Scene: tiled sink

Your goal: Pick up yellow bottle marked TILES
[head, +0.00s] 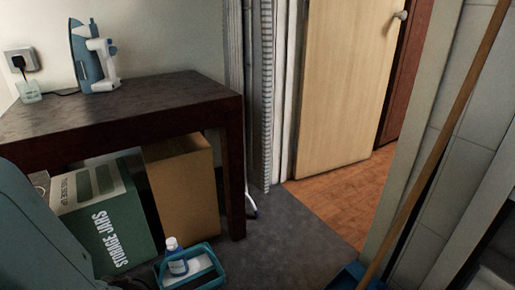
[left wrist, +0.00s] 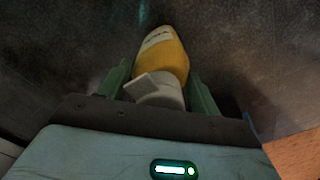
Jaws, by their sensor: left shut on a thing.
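In the left wrist view a yellow bottle (left wrist: 168,62) with a pale label and a white cap or nozzle lies between the green fingers of my left gripper (left wrist: 158,80). The fingers are shut on it, around its cap end, and its body points away from the gripper. The label's writing is too small to read. The dark floor shows behind it. In the head view neither this bottle nor a gripper can be seen; only a teal part of mine fills the lower left. My right gripper is in neither view.
A dark wooden table (head: 120,105) bears an iron (head: 90,58). A blue bottle (head: 176,262) stands in a teal caddy (head: 215,272). A broom handle (head: 445,135) leans right. Grey floor is clear mid-right.

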